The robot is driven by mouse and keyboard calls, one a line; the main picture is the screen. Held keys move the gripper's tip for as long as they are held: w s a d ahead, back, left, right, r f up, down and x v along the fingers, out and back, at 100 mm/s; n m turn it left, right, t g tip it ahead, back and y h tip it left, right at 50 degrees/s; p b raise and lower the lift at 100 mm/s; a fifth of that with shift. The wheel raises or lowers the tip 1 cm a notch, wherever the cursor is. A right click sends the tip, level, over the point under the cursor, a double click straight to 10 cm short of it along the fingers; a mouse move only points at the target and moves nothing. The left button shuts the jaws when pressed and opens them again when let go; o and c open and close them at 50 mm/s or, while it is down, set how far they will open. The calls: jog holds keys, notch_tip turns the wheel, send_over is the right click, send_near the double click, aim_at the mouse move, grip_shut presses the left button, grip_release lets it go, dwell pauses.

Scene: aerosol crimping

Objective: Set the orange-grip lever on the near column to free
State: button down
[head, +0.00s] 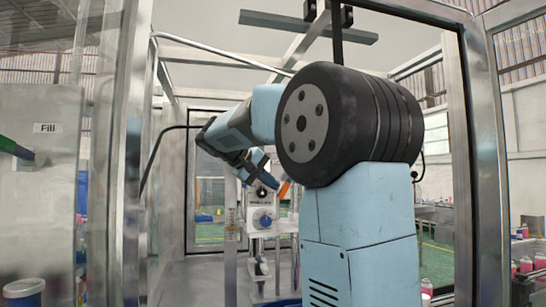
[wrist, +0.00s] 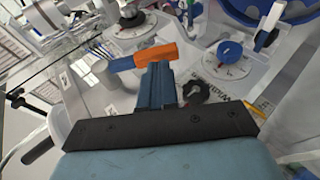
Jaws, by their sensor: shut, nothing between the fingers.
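The lever's orange grip (wrist: 144,57) lies across the tips of my gripper (wrist: 157,72) in the wrist view, its long side running left to right and slightly up. My gripper's blue fingers are together, with nothing between them. The tips overlap or meet the lower edge of the grip; I cannot tell whether they touch. In the head view a bit of orange (head: 285,188) shows beside my gripper (head: 270,180), mostly hidden by my arm. The lever's pivot and any setting marks are not readable.
A blue knob on a round scale (wrist: 231,51) and a black knob (wrist: 197,92) sit close by on the panel. The column's panel (head: 262,217) shows in the head view. Metal cabin posts (head: 132,150) stand at left.

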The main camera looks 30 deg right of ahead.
jog(key=shift+s+d+f, duration=0.1)
jog(key=shift+d+f, duration=0.2)
jog(key=shift+f, duration=0.15)
jog(key=shift+f, duration=0.1)
dwell(0.4)
jog(key=v, duration=1)
jog(key=shift+a+f, duration=0.3)
jog(key=shift+f, duration=0.1)
